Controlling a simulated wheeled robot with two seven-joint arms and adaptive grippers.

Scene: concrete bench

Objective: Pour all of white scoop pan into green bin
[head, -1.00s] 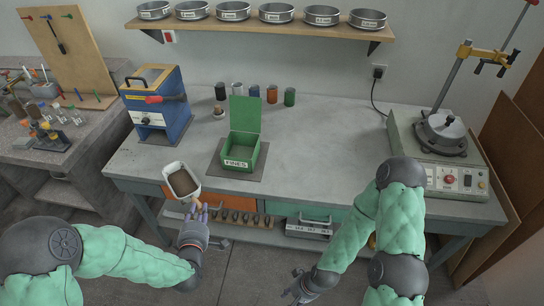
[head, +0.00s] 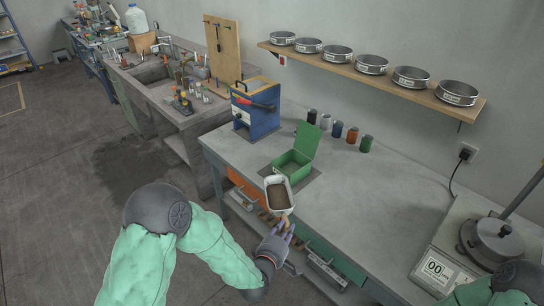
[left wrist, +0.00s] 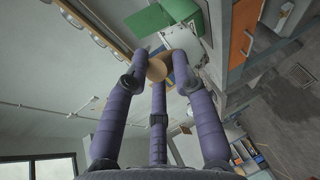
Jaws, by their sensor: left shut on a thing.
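The white scoop pan (head: 278,194) holds brown grainy material and is held at the bench's front edge, close in front of the green bin. My left gripper (head: 284,226) is shut on the pan's tan handle, which also shows between the purple fingers (left wrist: 157,70) in the left wrist view. The green bin (head: 305,170) stands on a dark mat on the bench with its lid open upright at the back. The pan hides the bin's front, and I cannot see its inside well. My right gripper is out of view; only part of my right arm shows at the lower right.
A blue machine (head: 256,108) stands left of the bin. Several small jars (head: 338,129) stand behind it. A scale-like device (head: 440,270) is at the right. A shelf with sieves (head: 372,64) hangs above. The bench right of the bin (head: 385,205) is clear.

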